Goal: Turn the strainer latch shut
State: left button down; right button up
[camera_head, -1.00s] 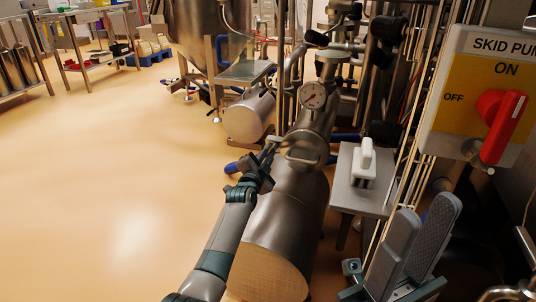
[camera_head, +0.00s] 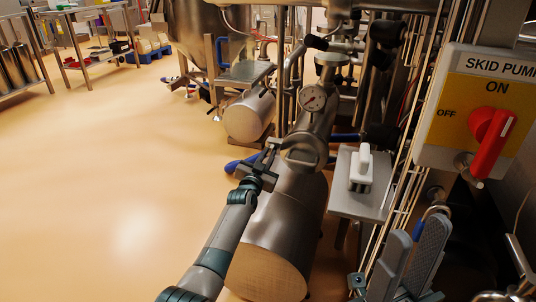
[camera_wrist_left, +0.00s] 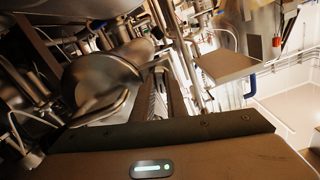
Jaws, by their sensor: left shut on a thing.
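The strainer (camera_head: 303,148) is a steel body with a round end cap and a bent metal handle, in the middle of the head view. The wrist view shows its cap (camera_wrist_left: 103,75) and handle (camera_wrist_left: 98,112) close up, left of the fingers. My left gripper (camera_head: 273,153) is at the left side of the cap, shut on a small part there that I take to be the strainer latch. The fingers (camera_wrist_left: 159,85) mostly hide that part, so its exact angle cannot be told. My right gripper (camera_head: 416,232) is at the lower right, open, its grey pads apart.
A steel shelf (camera_head: 346,203) with a white-handled brush (camera_head: 362,168) is to the right. The SKID PUMP switch box (camera_head: 478,110) is at far right. The floor at left is clear.

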pick_arm(q)
jog(key=shift+f+n, duration=0.1)
jog(key=shift+n, duration=1.2)
jog(key=c, duration=1.8)
grip_release()
jog(key=shift+o, duration=0.2)
